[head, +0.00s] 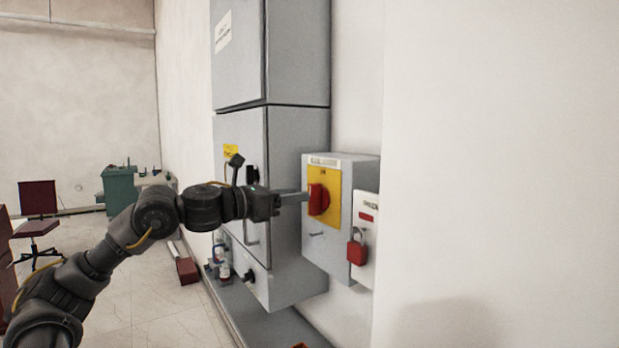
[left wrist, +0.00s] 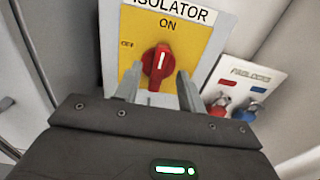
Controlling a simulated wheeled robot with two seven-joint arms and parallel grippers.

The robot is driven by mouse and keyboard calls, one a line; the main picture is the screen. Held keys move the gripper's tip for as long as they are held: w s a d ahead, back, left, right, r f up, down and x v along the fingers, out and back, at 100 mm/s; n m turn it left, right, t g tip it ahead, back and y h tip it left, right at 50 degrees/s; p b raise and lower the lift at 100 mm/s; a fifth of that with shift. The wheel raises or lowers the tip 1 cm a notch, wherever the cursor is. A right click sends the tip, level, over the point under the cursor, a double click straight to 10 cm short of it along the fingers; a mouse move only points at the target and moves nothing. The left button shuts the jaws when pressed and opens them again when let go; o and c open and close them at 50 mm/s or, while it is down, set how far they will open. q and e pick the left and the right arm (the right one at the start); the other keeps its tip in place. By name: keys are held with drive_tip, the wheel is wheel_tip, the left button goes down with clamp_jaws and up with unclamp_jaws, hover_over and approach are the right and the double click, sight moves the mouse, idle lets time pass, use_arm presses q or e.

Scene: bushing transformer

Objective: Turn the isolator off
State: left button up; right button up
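The isolator is a grey box (head: 341,263) on the wall with a yellow plate (head: 333,190) and a red rotary knob (head: 319,199). In the left wrist view the knob (left wrist: 157,64) stands upright, its white mark towards "ON"; "OFF" is printed to its left. My left gripper (head: 300,197) reaches the knob from the left in the head view. In the left wrist view its two fingers (left wrist: 158,88) are apart, one on each side of the knob's lower part. I cannot tell whether they touch it. My right gripper is not in view.
A padlock board (head: 364,213) with a red padlock (head: 357,250) hangs just right of the isolator; a blue padlock (left wrist: 243,112) also shows in the left wrist view. Tall grey cabinets (head: 291,160) stand to the left. Open floor (head: 150,290) lies further left.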

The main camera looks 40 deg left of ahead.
sight(310, 191)
use_arm(q)
drive_tip(key=x, duration=0.1)
drive_tip(key=p+x, duration=0.2)
drive_tip(key=shift+w+d+r, duration=0.1)
drive_tip(key=shift+w+r, duration=0.15)
drive_tip(key=shift+w+d+f, duration=0.2)
drive_tip(key=shift+w, duration=0.35)
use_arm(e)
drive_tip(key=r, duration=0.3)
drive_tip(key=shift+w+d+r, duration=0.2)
use_arm(q)
drive_tip(key=shift+c, duration=0.8)
clamp_jaws()
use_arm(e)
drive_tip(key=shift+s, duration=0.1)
